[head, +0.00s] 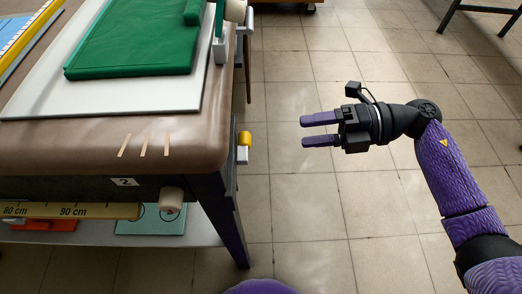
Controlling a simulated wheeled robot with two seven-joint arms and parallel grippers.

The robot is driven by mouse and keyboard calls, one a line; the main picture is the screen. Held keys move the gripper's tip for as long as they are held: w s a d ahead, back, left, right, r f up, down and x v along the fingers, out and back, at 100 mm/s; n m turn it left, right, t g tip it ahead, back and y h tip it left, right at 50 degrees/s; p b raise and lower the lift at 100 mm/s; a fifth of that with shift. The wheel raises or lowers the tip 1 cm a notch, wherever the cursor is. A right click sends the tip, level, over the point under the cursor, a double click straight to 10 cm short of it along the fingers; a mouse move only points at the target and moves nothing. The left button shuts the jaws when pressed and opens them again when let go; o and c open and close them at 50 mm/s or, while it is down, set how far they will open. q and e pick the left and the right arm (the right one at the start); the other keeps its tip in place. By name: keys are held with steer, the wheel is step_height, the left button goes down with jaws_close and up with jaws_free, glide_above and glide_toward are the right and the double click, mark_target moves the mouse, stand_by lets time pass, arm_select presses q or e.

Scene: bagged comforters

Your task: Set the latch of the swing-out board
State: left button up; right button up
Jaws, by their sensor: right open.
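My right gripper (304,131) is in the middle of the view, over the tiled floor, with its two purple fingers apart and nothing between them. Its fingertips point left toward the table. A small yellow-topped piece with a white lower part (244,141) sticks out from the table's right side, left of the fingertips and apart from them. It may be the latch, but I cannot tell for sure. I cannot make out which part is the swing-out board. My left gripper is not in view.
The brown table (60,150) fills the left side. A white board (150,104) on it carries a green item (135,48). A pale knob (171,199) and a yellow ruler (70,210) are at its front. Floor between table and gripper is clear.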

mark_target(244, 148)
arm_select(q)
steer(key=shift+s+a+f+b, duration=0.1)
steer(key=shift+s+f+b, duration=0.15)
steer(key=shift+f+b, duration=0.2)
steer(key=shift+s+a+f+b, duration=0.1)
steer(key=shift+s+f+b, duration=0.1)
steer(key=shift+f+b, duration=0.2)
arm_select(e)
steer(key=a+f, duration=0.1)
steer(key=a, duration=0.8)
steer(key=shift+a+f, duration=0.35)
steer(key=shift+a, duration=0.05)
steer(key=shift+s, duration=0.1)
steer(key=shift+c, duration=0.2)
